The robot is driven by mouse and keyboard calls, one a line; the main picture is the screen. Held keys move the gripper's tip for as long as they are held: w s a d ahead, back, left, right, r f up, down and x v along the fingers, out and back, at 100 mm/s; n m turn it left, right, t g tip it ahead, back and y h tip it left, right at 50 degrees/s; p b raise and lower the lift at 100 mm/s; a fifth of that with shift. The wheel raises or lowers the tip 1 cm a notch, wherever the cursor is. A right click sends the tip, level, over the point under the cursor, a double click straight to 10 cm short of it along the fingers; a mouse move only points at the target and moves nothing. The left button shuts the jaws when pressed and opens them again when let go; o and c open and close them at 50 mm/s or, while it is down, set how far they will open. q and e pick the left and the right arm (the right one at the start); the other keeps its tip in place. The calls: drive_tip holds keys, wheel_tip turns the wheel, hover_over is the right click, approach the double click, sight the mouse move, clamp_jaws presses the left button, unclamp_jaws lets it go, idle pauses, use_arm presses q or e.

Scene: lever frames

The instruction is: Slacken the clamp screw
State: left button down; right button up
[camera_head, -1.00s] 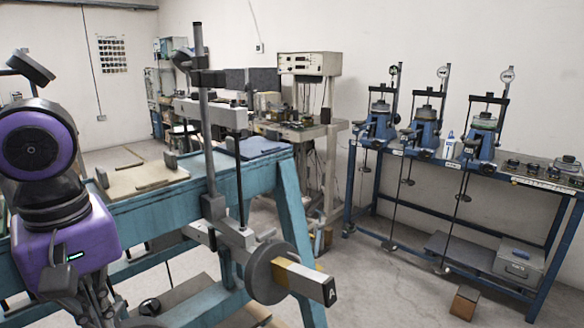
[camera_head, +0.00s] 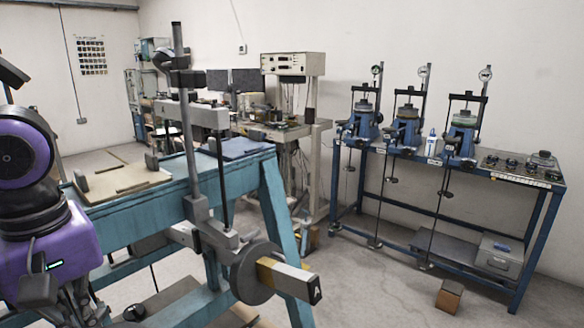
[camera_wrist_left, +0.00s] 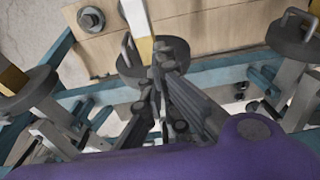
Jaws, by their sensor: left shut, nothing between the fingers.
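The lever frame's teal bench (camera_head: 150,200) stands at left centre in the head view, with an upright post (camera_head: 190,150) at its near end. Beside the post's foot are a dark grey disc (camera_head: 257,272) and a yellow-and-white bar (camera_head: 290,277). I cannot tell which part is the clamp screw. My left gripper (camera_head: 80,312) is low at the left, partly cut off by the frame. In the left wrist view its fingers (camera_wrist_left: 170,60) are shut and empty, overlapping a hooked grey disc (camera_wrist_left: 140,62); contact cannot be told. My right gripper is not in view.
A hex bolt with washer (camera_wrist_left: 90,19) sits on a wooden board (camera_wrist_left: 210,30) in the wrist view. At the right of the head view a blue table (camera_head: 400,160) carries several blue devices. A small brown block (camera_head: 449,296) lies on open floor.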

sight(106, 313)
use_arm(q)
drive_tip(key=shift+f, duration=0.1)
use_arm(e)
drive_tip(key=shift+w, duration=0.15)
use_arm(q)
drive_tip(key=shift+w+d, duration=0.15)
drive_tip(key=shift+w, duration=0.15)
drive_tip(key=shift+w+d, duration=0.2)
drive_tip(key=shift+d, duration=0.15)
drive_tip(key=shift+w+d, duration=0.4)
drive_tip(key=shift+w, duration=0.1)
drive_tip(key=shift+w+d, duration=0.1)
drive_tip(key=shift+w, duration=0.05)
drive_tip(key=shift+w, duration=0.1)
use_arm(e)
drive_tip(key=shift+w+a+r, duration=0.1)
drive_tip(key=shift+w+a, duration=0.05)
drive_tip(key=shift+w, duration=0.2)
